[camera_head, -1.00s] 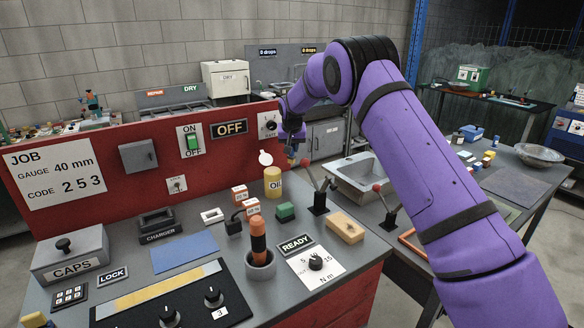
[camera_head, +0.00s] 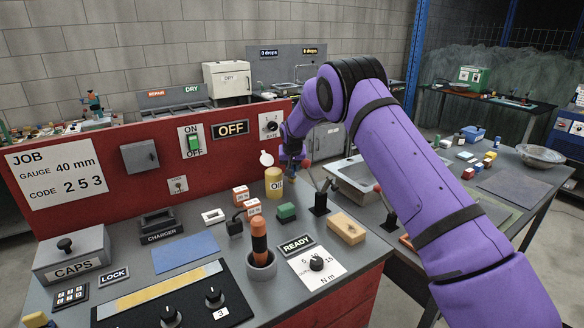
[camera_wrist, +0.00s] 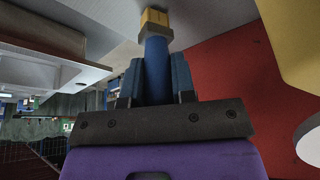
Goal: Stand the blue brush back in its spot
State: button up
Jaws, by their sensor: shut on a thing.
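The blue brush (camera_wrist: 156,62) is in my gripper (camera_wrist: 154,85) in the wrist view. It has a blue handle and a yellowish block-like end (camera_wrist: 155,22), which points away from the jaws toward the grey worktop. My gripper is shut on the handle. I cannot tell whether the brush's end touches the worktop. In the head view my gripper (camera_head: 291,174) is low in front of the red panel, just behind and right of the yellow oil can (camera_head: 273,182). The brush is too small and covered there to make out clearly.
A white disc (camera_head: 266,159) on the panel and the oil can are close to my gripper. A sink basin (camera_head: 350,180) lies to the right.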

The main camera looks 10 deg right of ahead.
jog(key=shift+f, duration=0.15)
jog(key=o, duration=0.9)
jog(key=v, duration=1.2)
jog(key=shift+r, duration=0.35)
